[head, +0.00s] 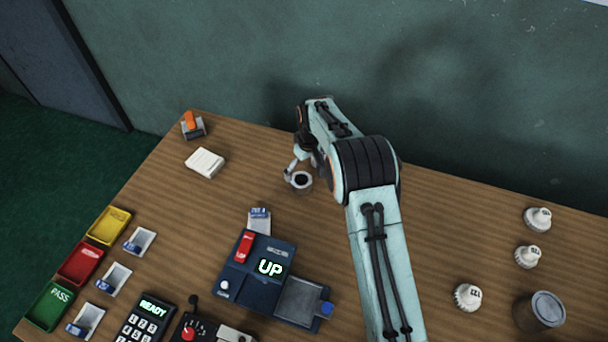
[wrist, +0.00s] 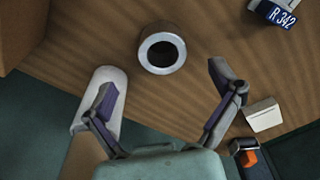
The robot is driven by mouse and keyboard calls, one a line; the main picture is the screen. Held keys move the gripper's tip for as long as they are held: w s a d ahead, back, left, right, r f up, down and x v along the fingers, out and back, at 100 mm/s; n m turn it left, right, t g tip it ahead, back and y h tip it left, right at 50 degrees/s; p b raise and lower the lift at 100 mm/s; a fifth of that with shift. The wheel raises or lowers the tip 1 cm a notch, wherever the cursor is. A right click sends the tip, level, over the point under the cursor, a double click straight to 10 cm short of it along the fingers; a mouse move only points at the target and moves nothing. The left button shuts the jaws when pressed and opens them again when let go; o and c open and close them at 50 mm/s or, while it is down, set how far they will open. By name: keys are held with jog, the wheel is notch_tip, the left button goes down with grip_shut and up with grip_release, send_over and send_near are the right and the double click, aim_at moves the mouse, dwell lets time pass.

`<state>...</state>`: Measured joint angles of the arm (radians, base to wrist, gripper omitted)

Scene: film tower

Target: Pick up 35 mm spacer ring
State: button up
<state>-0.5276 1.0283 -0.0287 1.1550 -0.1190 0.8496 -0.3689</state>
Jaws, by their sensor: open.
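A grey spacer ring (head: 302,189) with a dark round hole stands upright on the wooden table, near its back edge. It also shows at the top middle of the wrist view (wrist: 147,48), whole and unblocked. I cannot read any size mark on it. My gripper (head: 300,168) is right at the ring in the head view, partly hidden by my arm. In the wrist view my gripper (wrist: 163,80) is open and empty, its fingers spread wider than the ring. The ring lies beyond the fingertips there, with no visible contact.
A white block (head: 205,162) and an orange-topped item (head: 192,125) stand to the left. A blue device (head: 250,277) reading UP is in front. Several white knobbed weights (head: 467,296) and a grey canister (head: 540,312) are at the right. Table around the ring is clear.

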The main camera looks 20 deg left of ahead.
aim_at(301, 182)
jog(key=f, duration=0.4)
jog(key=a+f, duration=0.1)
jog(key=f, duration=0.1)
jog(key=shift+w+f, duration=0.15)
jog(key=shift+f, duration=0.05)
jog(key=c, duration=1.3)
